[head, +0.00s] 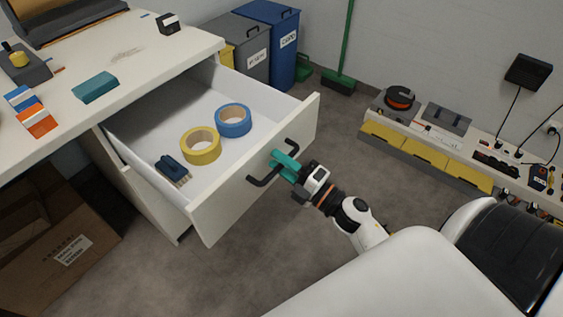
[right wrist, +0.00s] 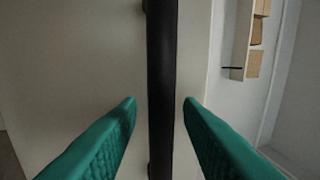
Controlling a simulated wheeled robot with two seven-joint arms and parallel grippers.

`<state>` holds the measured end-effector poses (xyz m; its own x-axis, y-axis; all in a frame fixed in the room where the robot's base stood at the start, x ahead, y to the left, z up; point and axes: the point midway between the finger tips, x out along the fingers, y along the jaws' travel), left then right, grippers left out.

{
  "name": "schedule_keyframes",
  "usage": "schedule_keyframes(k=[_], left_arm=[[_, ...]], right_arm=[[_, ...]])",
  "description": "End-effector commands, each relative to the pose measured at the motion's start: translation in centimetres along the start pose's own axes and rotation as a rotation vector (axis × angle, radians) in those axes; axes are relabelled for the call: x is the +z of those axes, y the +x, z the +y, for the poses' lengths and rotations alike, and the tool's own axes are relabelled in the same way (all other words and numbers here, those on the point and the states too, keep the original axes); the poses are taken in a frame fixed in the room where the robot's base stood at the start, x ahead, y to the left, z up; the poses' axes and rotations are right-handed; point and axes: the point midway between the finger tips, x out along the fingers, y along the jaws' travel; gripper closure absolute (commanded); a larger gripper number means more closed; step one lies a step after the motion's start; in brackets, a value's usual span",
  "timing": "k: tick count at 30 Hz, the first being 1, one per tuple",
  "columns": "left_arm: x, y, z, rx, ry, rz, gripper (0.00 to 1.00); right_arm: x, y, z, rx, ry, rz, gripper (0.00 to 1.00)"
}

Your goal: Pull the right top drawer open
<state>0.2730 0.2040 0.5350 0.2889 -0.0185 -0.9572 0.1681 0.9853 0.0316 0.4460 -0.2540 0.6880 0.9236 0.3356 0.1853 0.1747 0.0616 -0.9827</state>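The white top drawer (head: 255,160) of the desk is pulled well out. It holds a yellow tape roll (head: 200,146), a blue tape roll (head: 233,120) and a blue brush (head: 172,168). A black bar handle (head: 263,179) is on its front; it also shows upright in the right wrist view (right wrist: 161,80). My right gripper (head: 279,160), with teal fingers, is at the middle of the handle. In the right wrist view its fingers (right wrist: 160,108) stand on either side of the bar, with a small gap on each side. My left gripper is out of view.
The white desktop (head: 125,52) carries a teal block (head: 95,87) and coloured cards. An open carton (head: 55,240) is at the lower left. Grey and blue bins (head: 282,40) stand behind the drawer. A low shelf unit (head: 425,155) runs along the right wall. Bare floor surrounds the drawer front.

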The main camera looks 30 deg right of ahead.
Motion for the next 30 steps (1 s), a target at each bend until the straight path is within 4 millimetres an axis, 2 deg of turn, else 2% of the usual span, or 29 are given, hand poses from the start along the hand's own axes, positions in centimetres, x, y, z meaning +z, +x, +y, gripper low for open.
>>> schedule_keyframes(k=[6,10,21,25,30], left_arm=[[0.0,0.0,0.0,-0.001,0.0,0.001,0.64],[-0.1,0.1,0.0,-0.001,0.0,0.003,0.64],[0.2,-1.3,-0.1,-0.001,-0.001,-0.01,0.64],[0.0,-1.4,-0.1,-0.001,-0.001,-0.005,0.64],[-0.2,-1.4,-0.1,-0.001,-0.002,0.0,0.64]], right_arm=[[0.0,-0.1,0.0,0.0,0.0,0.0,0.67],[0.0,-1.1,0.1,0.003,0.002,0.0,0.67],[0.0,-8.6,0.1,0.004,0.003,0.003,0.67],[0.0,-10.6,0.1,0.003,0.001,0.001,0.67],[0.0,-11.9,0.0,0.001,0.001,0.001,0.67]])
